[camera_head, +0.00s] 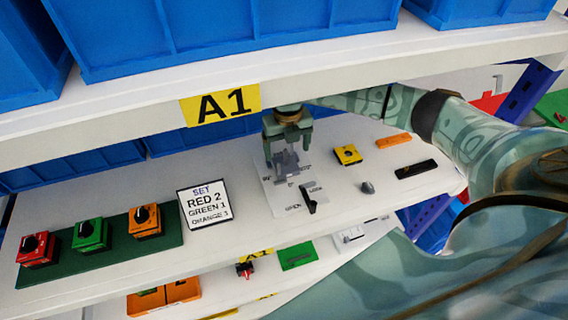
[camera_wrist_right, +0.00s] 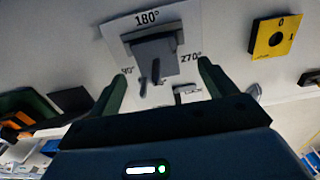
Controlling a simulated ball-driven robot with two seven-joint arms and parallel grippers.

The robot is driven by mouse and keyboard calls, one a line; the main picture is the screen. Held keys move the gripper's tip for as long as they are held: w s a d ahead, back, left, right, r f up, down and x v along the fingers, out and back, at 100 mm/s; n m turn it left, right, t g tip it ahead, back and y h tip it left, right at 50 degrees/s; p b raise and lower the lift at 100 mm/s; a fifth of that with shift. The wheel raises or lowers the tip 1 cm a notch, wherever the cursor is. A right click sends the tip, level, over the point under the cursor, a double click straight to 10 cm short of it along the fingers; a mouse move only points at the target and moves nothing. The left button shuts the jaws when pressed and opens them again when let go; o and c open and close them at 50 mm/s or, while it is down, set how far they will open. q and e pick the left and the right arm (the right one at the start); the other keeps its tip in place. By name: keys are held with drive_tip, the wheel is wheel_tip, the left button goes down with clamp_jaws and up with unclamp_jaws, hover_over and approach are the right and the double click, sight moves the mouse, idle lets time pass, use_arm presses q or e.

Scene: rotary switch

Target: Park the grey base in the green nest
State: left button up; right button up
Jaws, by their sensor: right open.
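The grey base (camera_head: 285,165) sits on a white plate with degree markings on the middle shelf. In the right wrist view it is a grey block (camera_wrist_right: 157,48) with a thin upright piece, between the 90° and 270° marks. My right gripper (camera_head: 288,146) is over it and open. Its two fingers (camera_wrist_right: 163,72) stand apart on either side of the block; I cannot tell whether they touch it. A small green piece (camera_head: 298,256) lies on the lower shelf; I cannot tell whether it is the green nest. My left gripper is not in view.
A green board (camera_head: 120,250) at left carries red, green and orange switches. A white sign (camera_head: 206,205) stands beside it. A yellow switch (camera_head: 347,155), a grey knob (camera_head: 367,187) and orange and black bars lie right. The upper shelf edge (camera_head: 330,65) overhangs.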

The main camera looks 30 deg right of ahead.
sight(286, 163)
drive_tip(key=f, duration=0.4)
drive_tip(key=shift+a+f, duration=0.3)
drive_tip(key=shift+s, duration=0.1)
drive_tip(key=shift+r, duration=0.1)
drive_tip(key=c, duration=1.1)
